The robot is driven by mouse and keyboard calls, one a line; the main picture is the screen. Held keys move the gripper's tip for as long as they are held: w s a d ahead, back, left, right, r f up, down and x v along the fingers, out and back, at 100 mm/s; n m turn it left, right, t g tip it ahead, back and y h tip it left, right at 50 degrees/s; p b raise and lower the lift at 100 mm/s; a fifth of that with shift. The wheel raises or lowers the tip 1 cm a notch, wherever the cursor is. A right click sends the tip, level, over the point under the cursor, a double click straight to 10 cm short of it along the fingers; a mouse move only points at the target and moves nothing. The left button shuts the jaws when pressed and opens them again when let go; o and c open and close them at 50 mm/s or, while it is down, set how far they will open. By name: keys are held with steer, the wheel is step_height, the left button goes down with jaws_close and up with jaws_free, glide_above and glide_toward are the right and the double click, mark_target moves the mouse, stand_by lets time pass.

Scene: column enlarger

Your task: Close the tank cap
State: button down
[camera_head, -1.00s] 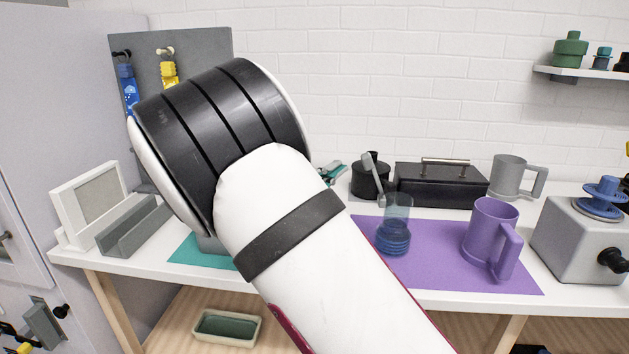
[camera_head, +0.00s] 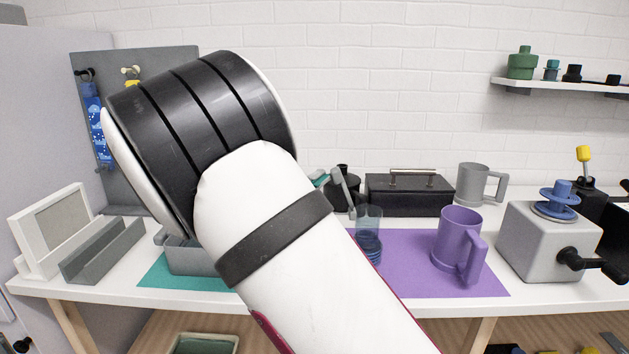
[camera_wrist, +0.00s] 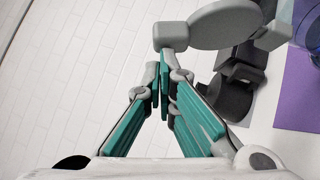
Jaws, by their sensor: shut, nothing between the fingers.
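The tank (camera_head: 346,172) is a small black round vessel at the back of the bench, left of the black case. In the head view my arm hides most of my gripper (camera_head: 320,179).
A clear blue beaker (camera_head: 368,240) and a purple mug (camera_head: 460,245) stand on the purple mat (camera_head: 415,280). A black case (camera_head: 410,197) and grey mug (camera_head: 474,184) stand behind. A grey machine (camera_head: 530,245) is at right. A grey tray (camera_head: 190,258) sits on the teal mat.

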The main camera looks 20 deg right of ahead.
steer(key=shift+r, duration=0.1)
steer(key=d+r+m+g+y, duration=0.1)
steer(key=d+m, duration=0.1)
steer(key=s+d+r+m+g+y, duration=0.1)
steer(key=d+y, duration=0.1)
steer(key=d+r+m+g+y+p, duration=0.1)
steer(key=d+m, duration=0.1)
steer(key=shift+s+d+r+m+y, duration=0.2)
steer(key=shift+s+d+m+y, duration=0.1)
steer(key=shift+s+d, duration=0.1)
steer(key=s+d+f+m+y+b, duration=0.2)
steer(key=d+f+m+y+b, duration=0.2)
steer(key=d+y+b, duration=0.3)
steer(key=d+f, duration=0.1)
steer(key=d, duration=0.2)
steer(key=shift+s+d+m, duration=0.2)
steer(key=shift+s+m, duration=0.1)
steer(key=shift+s, duration=0.1)
stand_by(0.4)
steer(key=shift+r+p, duration=0.35)
steer(key=shift+r, duration=0.4)
steer(key=shift+r, duration=0.1)
